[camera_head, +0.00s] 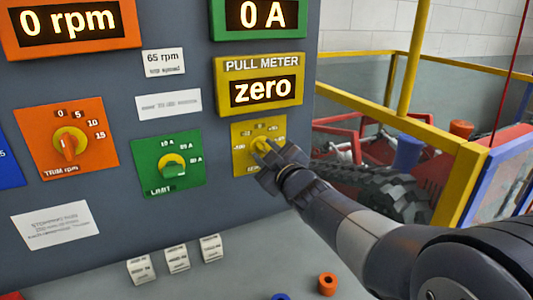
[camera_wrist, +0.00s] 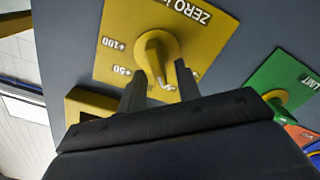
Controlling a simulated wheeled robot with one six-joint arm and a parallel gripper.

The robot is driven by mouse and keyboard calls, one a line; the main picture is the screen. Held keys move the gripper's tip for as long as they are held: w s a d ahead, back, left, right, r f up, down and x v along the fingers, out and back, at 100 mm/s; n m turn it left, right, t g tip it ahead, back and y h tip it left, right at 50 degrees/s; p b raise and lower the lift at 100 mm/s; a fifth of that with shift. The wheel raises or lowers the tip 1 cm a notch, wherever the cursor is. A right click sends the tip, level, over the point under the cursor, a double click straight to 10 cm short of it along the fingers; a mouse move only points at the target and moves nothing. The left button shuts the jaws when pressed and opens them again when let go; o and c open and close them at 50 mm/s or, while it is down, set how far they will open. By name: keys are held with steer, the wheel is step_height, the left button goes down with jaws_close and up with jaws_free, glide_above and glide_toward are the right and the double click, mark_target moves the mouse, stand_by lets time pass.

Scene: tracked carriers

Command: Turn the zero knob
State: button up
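The yellow zero knob (camera_head: 260,143) sits on a yellow square plate (camera_head: 240,135) with scale marks, at the right end of the grey control panel. In the wrist view, the knob (camera_wrist: 154,46) has a round base and a raised grip bar, with "+100" and "+50" marks to its left. My gripper (camera_head: 270,152) is right at the knob and hides part of it in the head view. In the wrist view, my gripper's (camera_wrist: 160,72) two dark fingers stand apart, one on either side of the grip bar. They look open, with the bar's near end between their tips.
A pull meter (camera_head: 262,92) above reads "zero". White tags (camera_head: 177,258) and an orange ring (camera_head: 327,284) are on the ledge below. Yellow rails (camera_head: 390,128) and machinery stand at right.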

steer(key=v, duration=1)
steer(key=shift+s+d+p, duration=0.15)
steer(key=shift+s+p, duration=0.2)
steer(key=shift+s, duration=0.05)
steer(key=x, duration=1.1)
steer(key=shift+b, duration=0.35)
steer(key=shift+d, duration=0.1)
